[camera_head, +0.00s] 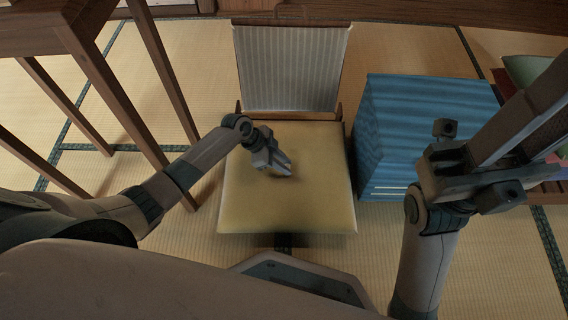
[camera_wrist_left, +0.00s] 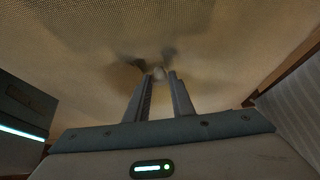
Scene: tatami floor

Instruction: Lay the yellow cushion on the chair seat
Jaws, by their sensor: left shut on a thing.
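The yellow cushion (camera_head: 300,205) is a flat square over the seat of the wooden chair (camera_head: 336,112), in front of its striped backrest (camera_head: 290,68). It hides the seat, and I cannot tell whether it rests on it or hangs just above. My left gripper (camera_head: 284,168) reaches down onto the middle of the cushion. In the left wrist view, the fingers (camera_wrist_left: 159,76) are shut on a small pale knob at the cushion's centre, with dark shadows beside it.
A blue striped box-like unit (camera_head: 415,105) stands close to the chair's right side. A wooden table (camera_head: 85,45) with long legs stands at the left. A green object (camera_head: 525,68) shows at the far right. Tatami floor (camera_head: 185,75) is bare between the table and the chair.

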